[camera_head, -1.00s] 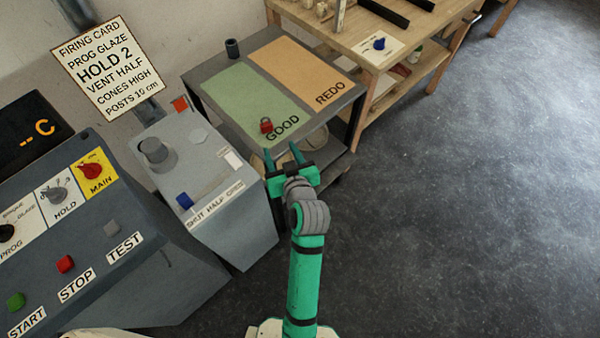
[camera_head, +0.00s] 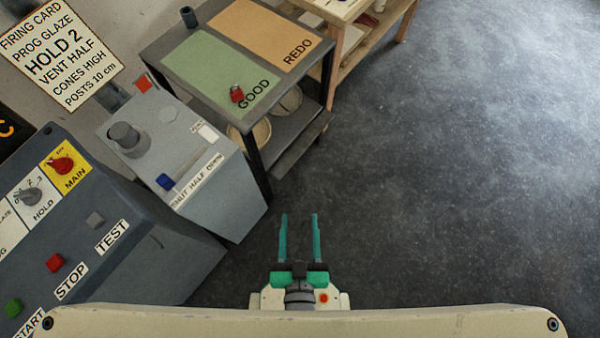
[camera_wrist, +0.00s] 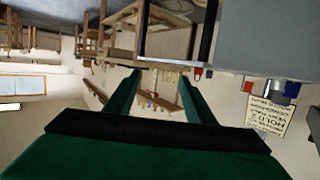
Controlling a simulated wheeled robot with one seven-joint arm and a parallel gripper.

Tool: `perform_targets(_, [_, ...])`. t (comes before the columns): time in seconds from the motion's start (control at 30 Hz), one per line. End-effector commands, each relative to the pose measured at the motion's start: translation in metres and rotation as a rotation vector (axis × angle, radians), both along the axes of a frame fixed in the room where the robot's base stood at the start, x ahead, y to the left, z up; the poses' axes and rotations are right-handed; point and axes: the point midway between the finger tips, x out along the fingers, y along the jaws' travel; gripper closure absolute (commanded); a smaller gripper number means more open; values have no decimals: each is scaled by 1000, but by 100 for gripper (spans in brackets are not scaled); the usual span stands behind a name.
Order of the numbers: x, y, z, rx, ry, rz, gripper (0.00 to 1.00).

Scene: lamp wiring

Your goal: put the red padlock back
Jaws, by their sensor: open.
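The red padlock (camera_head: 237,94) lies on the green GOOD half (camera_head: 205,66) of the grey table, near its front edge by the lettering. My gripper (camera_head: 299,216) is open and empty. It is over the dark floor close to my body, below and to the right of the table in the head view, well apart from the padlock.
A grey cabinet (camera_head: 215,188) with a blue switch stands left of my gripper. The control panel (camera_head: 130,262) with buttons and a red MAIN knob (camera_head: 63,162) is further left. A wooden bench (camera_head: 345,45) stands behind. The floor to the right is clear.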

Motion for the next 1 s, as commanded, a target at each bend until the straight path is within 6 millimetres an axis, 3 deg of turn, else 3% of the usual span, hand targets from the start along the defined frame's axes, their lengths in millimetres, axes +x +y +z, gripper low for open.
perform_targets(0.1, [-26,-1,13,-5,-12,-5,51])
perform_targets(0.27, [-41,-1,24,-8,-29,-4,51])
perform_targets(1.0, [-43,-1,26,-7,-33,-4,51])
